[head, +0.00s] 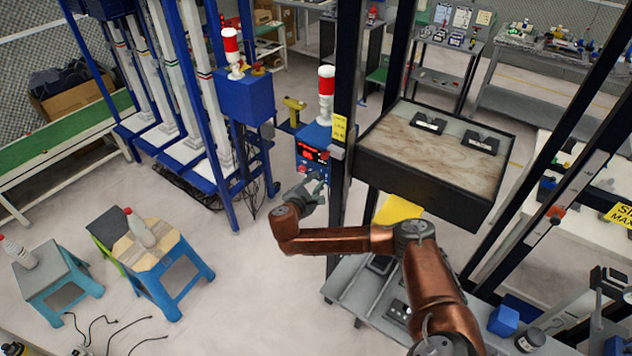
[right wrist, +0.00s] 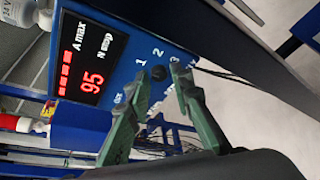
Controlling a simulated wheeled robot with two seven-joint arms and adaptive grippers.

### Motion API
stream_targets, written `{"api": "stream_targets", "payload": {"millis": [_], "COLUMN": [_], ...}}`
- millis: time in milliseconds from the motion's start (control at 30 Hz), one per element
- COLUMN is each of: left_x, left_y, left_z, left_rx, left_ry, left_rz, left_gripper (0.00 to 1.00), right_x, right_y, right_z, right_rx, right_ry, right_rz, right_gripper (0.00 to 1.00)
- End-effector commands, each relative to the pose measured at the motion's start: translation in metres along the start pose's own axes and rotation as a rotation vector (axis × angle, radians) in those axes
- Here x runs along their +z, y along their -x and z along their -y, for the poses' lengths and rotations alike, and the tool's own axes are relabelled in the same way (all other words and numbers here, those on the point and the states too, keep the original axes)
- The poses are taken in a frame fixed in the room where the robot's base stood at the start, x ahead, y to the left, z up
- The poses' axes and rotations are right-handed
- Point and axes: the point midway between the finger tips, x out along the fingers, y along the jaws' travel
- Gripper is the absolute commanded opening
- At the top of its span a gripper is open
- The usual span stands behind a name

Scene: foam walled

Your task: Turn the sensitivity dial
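The sensitivity dial (right wrist: 158,72) is a small black knob on a blue control box, with the white numbers 1, 2 and 3 around it. In the right wrist view my right gripper (right wrist: 161,80) is open. Its two green fingertips lie on either side of the dial, with a gap visible beside the knob; I see no clear contact. In the head view the blue control box (head: 313,158) is mounted by a dark post, and my right gripper (head: 316,187) is just below its front. The dial is too small to make out there. My left gripper is not in view.
A red display (right wrist: 85,75) on the box reads 95, with red bars beside it. A red-and-white signal lamp (head: 326,95) stands on the box. A dark-framed tray (head: 430,150) juts out to the right of the post.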

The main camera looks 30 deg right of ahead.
Motion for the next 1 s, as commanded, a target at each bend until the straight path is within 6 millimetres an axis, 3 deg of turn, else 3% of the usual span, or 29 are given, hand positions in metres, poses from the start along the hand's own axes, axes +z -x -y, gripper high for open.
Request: {"api": "stream_targets", "payload": {"millis": [267, 667, 1000], "left_x": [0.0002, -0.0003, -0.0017], "left_y": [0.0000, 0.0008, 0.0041], "left_z": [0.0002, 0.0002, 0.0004], "left_rx": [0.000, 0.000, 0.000], "left_ry": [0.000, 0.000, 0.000], "left_rz": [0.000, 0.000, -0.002], "left_gripper": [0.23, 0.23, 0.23], "right_x": [0.0002, 0.0002, -0.0007], "right_y": [-0.0001, -0.0002, -0.0005], "right_z": [0.0004, 0.0019, 0.0054], "right_rx": [-0.001, 0.005, 0.068], "right_ry": [0.000, -0.020, -0.194], "right_rz": [0.000, 0.000, -0.007], "right_gripper": [0.00, 0.00, 0.00]}}
